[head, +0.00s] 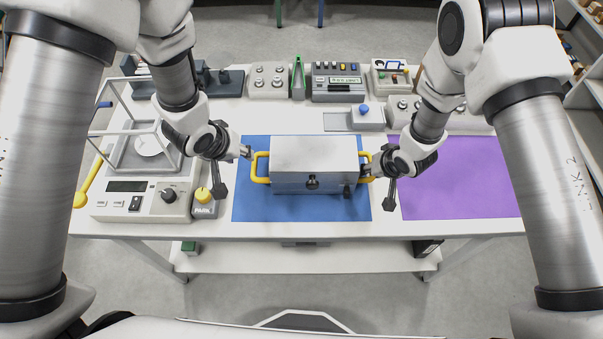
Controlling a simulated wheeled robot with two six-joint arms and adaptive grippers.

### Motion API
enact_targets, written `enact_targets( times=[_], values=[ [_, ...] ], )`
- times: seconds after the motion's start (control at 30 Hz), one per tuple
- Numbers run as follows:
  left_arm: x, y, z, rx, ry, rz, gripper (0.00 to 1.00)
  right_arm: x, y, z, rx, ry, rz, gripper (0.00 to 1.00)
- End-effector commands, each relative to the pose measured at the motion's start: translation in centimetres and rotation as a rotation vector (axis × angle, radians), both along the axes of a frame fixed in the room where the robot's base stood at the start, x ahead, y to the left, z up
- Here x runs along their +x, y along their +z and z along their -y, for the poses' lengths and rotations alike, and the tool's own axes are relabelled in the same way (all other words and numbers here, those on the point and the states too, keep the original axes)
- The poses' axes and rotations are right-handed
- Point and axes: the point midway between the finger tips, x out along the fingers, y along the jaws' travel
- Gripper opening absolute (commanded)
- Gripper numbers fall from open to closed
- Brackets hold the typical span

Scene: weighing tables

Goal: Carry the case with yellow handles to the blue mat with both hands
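The grey case (312,155) is upright over the blue mat (300,209), with its long side across the picture. I cannot tell whether it rests on the mat or hangs just above it. Its left yellow handle (255,168) and right yellow handle (370,153) stick out at the ends. My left gripper (246,152) is at the upper outer corner of the left handle. My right gripper (368,170) overlaps the right handle and partly hides it. The fingers are too small to show whether either one is closed on its handle.
A purple mat (455,178) lies to the right. A scale with a clear frame (126,208) and a yellow-topped block (204,205) stand on the left. Several instruments, including a display unit (338,83) and a blue-knobbed box (366,119), line the table's back.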

Motion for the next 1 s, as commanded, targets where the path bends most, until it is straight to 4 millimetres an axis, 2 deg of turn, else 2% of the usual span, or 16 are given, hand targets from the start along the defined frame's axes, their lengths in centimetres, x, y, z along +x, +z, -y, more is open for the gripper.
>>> enact_targets(
  times=[0.17,0.4,0.53,0.67,1.0],
  values=[
    [-0.1,0.1,0.0,0.0,0.0,-0.001,0.4,-0.7,2.1,0.5,0.0,0.0,0.002,0.4],
    [-0.1,0.1,0.0,0.0,0.0,-0.001,0.4,-3.1,7.7,1.8,0.0,-0.001,0.004,0.4],
    [-0.1,0.1,0.0,0.0,0.0,-0.001,0.4,-4.0,9.9,2.3,0.001,-0.002,0.004,0.4],
    [-0.1,0.1,0.0,0.0,0.0,-0.001,0.4,-4.5,10.8,2.5,0.0,0.0,0.002,0.4],
    [-0.1,0.1,0.0,0.0,0.0,-0.001,0.4,-4.5,10.9,2.5,0.0,0.0,0.001,0.4]
  ],
)
